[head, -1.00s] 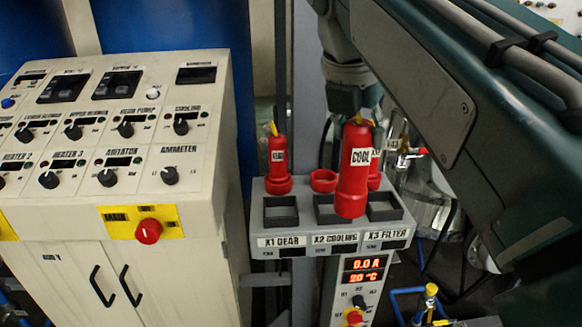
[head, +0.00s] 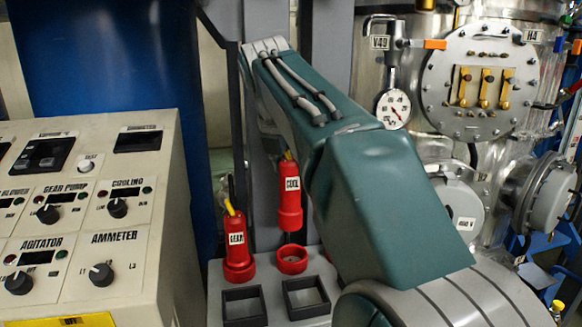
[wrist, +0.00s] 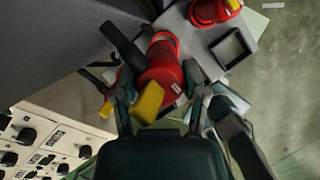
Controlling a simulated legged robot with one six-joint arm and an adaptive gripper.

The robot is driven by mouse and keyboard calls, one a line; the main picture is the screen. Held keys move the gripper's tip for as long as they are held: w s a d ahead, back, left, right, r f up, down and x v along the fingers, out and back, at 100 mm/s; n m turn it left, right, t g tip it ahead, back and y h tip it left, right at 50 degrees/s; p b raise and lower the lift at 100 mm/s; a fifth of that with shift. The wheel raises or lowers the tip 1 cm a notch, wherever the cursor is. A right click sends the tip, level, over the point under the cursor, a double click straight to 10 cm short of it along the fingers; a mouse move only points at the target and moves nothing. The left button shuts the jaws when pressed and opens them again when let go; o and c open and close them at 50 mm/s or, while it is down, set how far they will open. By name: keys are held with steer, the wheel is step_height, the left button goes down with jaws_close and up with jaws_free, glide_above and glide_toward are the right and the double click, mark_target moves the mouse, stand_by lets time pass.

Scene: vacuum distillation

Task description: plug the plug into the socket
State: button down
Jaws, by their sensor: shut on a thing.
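The red plug labelled COOL (head: 289,200) hangs roughly upright in the head view, its yellow end up. Its lower end appears just above the open red ring socket (head: 292,262), with a small gap between them. In the wrist view my gripper (wrist: 160,103) is shut on the plug (wrist: 158,78), with a finger on each side and the yellow cable end (wrist: 148,102) facing the camera. The red ring (wrist: 164,38) shows partly behind the plug there. In the head view my gripper is hidden behind my arm.
A second red plug labelled GEAR (head: 237,245) stands seated to the left. Dark square frames (head: 243,304) sit at the front of the grey box. The control panel (head: 70,220) is at the left; a steel vessel (head: 420,150) with a gauge is at the right.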

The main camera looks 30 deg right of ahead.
mark_target(292, 212)
steer(key=shift+d+f, duration=0.15)
steer(key=shift+f, duration=0.4)
steer(key=shift+d+f, duration=0.15)
steer(key=shift+f, duration=0.35)
steer(key=shift+a+f, duration=0.15)
steer(key=shift+f, duration=0.65)
steer(key=shift+a+f, duration=0.1)
steer(key=shift+f, duration=0.7)
steer(key=shift+d+f, duration=0.1)
steer(key=shift+f, duration=0.15)
steer(key=shift+s+f, duration=0.1)
steer(key=shift+f, duration=1.9)
steer(key=shift+c, duration=0.2)
jaws_free()
steer(key=shift+r, duration=0.1)
steer(key=v, duration=1.1)
steer(key=shift+r, duration=0.35)
